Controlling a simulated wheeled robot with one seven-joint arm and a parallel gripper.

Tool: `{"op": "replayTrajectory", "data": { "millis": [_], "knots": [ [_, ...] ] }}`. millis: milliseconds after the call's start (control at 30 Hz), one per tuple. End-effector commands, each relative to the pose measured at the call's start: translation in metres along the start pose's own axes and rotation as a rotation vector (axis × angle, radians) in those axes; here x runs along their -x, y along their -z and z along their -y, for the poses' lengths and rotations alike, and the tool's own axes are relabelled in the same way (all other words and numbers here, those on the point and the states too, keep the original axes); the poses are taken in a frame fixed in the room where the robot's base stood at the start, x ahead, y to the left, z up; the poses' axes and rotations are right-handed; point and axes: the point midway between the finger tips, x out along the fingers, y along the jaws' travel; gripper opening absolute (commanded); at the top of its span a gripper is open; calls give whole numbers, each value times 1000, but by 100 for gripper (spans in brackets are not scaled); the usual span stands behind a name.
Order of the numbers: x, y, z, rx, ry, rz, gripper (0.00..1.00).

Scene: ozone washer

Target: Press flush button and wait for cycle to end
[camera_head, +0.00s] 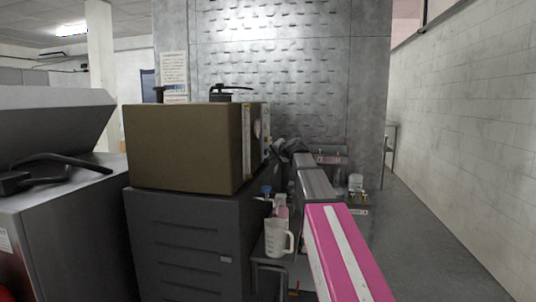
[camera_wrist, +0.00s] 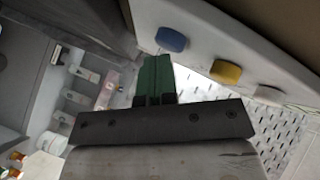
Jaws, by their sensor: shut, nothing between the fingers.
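The ozone washer appears to be the brown box (camera_head: 183,148) on a dark grey cabinet, with a pale panel (camera_head: 249,142) on its right side. I see no readable label for the flush button. My gripper (camera_wrist: 156,58) has its green fingers shut and empty. Its tips are just beside and below the blue button in the picture; contact cannot be told. In the head view my arm mostly hides it.
A dark drawer cabinet (camera_head: 185,245) stands under the box. A white jug (camera_head: 276,238) and bottles stand on a low table right of it. A grey machine (camera_head: 60,225) is at left. The floor at right, along the white brick wall (camera_head: 460,130), is clear.

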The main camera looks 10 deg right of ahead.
Motion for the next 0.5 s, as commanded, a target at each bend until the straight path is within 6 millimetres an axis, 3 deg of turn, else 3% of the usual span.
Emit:
{"op": "replayTrajectory", "data": {
  "millis": [500],
  "knots": [
    [2, 1, -1, -1, 1, 0, 0]
  ]
}}
